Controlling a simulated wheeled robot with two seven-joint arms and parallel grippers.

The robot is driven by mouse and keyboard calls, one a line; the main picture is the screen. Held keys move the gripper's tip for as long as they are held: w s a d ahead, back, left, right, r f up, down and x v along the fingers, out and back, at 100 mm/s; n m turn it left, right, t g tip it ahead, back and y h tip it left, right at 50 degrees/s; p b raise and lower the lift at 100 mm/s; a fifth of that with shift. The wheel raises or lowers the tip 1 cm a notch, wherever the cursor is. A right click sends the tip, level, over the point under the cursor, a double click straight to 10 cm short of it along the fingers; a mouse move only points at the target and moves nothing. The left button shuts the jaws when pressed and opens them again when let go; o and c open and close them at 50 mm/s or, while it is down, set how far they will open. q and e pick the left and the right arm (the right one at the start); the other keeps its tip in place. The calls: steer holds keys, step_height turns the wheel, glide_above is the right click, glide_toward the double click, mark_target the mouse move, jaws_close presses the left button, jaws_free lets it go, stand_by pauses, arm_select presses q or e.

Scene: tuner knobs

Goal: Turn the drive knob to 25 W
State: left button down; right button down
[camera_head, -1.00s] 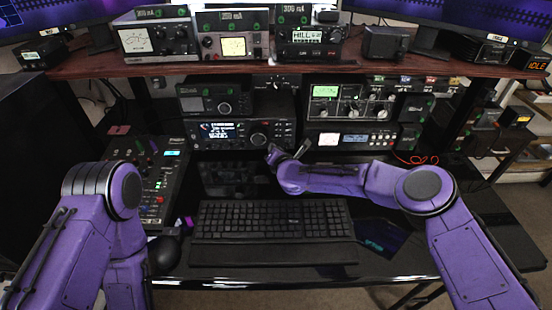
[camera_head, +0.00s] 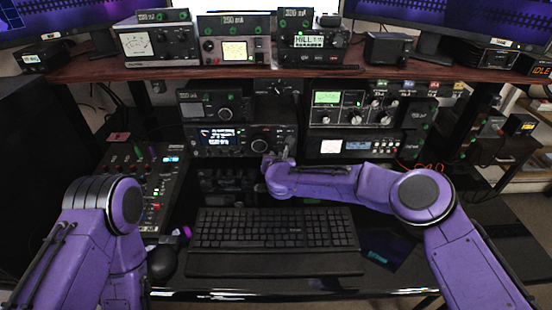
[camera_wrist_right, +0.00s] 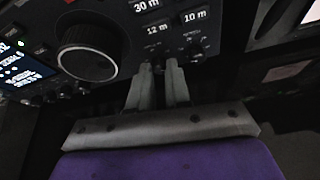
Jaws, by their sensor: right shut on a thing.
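The black transceiver (camera_head: 240,146) stands at the back of the desk, with a lit display (camera_head: 217,137) whose text is too small to read. My right gripper (camera_head: 283,157) is at the lower right of its front panel. In the right wrist view, my right gripper (camera_wrist_right: 160,72) is shut on a small knob below the "12 m" button, which I take as the drive knob; the fingertips hide most of it and its pointer. A second small knob (camera_wrist_right: 194,50) sits just to its right. The large tuning knob (camera_wrist_right: 87,52) is to the left. My left gripper is out of view.
A mixer (camera_head: 150,185) stands at the left. A tuner with several knobs (camera_head: 355,105) is at the right, above another panel. Metered boxes stand on the red-brown shelf (camera_head: 340,68).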

steer(key=c, duration=1.1)
jaws_free()
steer(key=b+v, duration=0.1)
steer(key=v, duration=0.9)
steer(key=shift+s+r, duration=0.2)
steer(key=shift+s, duration=0.05)
